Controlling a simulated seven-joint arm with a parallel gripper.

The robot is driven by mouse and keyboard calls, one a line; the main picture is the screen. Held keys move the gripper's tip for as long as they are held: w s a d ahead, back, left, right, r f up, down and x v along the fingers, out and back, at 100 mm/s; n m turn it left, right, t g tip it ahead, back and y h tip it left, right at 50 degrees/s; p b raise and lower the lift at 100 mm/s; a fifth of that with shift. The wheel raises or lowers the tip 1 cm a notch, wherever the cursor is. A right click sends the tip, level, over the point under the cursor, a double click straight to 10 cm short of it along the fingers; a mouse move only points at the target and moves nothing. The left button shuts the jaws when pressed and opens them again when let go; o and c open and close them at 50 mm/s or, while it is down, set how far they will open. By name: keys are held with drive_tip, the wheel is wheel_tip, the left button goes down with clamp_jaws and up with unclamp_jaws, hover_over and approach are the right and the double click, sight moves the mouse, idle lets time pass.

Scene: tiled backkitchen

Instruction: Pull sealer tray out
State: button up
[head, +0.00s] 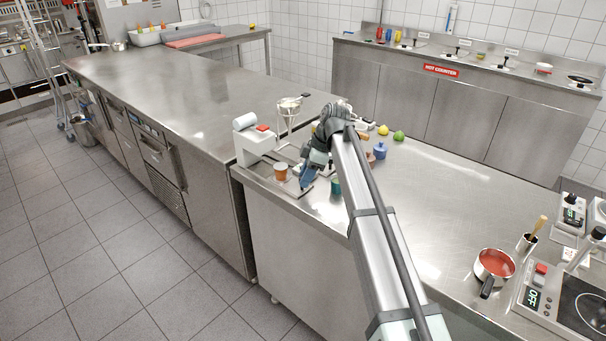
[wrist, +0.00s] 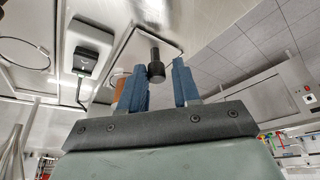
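The sealer (head: 255,141), white with a red top part, stands at the near left corner of the steel counter. Its flat metal tray (head: 297,192) lies low beside it, partly hidden by my gripper. My gripper (head: 305,181) points down over the tray. In the wrist view its two blue fingers (wrist: 160,84) are open, with a dark cylindrical knob (wrist: 156,66) showing in the gap between them. I see clear space on both sides of the knob; I cannot tell how deep it sits between the fingers. The knob is hidden in the head view.
An orange-brown cup (head: 280,172) stands close left of my gripper. A green cup (head: 336,187) and a blue jar (head: 380,150) are to its right. A metal stand with a bowl (head: 289,106) is behind. The counter's middle (head: 440,195) is clear.

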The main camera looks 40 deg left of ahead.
drive_tip(key=shift+o, duration=1.3)
drive_tip(key=shift+a, duration=0.1)
drive_tip(key=v, duration=1.4)
drive_tip(key=shift+s+f, duration=0.1)
drive_tip(key=shift+f, duration=0.1)
